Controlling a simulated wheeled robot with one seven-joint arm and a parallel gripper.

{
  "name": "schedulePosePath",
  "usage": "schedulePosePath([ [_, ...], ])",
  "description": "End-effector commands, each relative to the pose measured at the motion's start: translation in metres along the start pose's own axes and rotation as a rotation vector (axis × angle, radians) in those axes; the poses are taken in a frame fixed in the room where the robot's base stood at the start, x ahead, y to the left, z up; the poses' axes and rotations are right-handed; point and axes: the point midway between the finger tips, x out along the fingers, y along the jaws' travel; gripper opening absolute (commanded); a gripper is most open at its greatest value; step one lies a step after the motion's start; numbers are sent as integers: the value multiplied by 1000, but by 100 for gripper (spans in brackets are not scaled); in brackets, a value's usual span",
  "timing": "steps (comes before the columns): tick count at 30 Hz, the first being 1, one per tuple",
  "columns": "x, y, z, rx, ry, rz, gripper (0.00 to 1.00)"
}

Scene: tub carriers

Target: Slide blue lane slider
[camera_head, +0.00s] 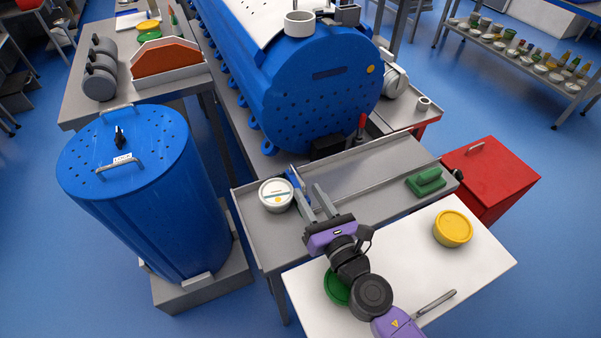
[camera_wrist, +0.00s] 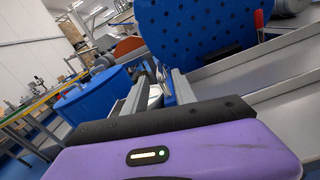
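The blue lane slider (camera_head: 293,178) is a small blue piece at the left part of the grey lane tray (camera_head: 350,176), touching or close beside a white round tub (camera_head: 276,194). My gripper (camera_head: 307,188) is over the tray with its two fingers apart, tips close to the slider. In the wrist view my gripper (camera_wrist: 160,74) is also open. A blue strip (camera_wrist: 168,90), likely the slider, and part of the white tub (camera_wrist: 154,96) show between the fingers. I cannot tell whether a finger touches the slider. A green slider (camera_head: 427,181) lies at the tray's right part.
A big blue perforated drum (camera_head: 320,110) stands behind the tray, with a red lever (camera_head: 361,125) at its foot. A lidded blue barrel (camera_head: 140,205) is at left. A white table (camera_head: 400,262) with a yellow tub (camera_head: 453,228) is in front. A red box (camera_head: 490,175) is right.

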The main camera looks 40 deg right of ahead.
Motion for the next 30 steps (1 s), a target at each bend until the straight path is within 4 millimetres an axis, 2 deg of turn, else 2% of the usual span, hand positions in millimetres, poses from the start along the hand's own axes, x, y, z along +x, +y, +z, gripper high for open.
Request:
schedulePosePath([
  [12, 58, 0, 2, 2, -2, 0, 33],
  [18, 70, 0, 1, 2, 0, 1, 33],
  [26, 71, 0, 0, 2, 0, 1, 33],
  [30, 71, 0, 1, 2, 0, 1, 7],
])
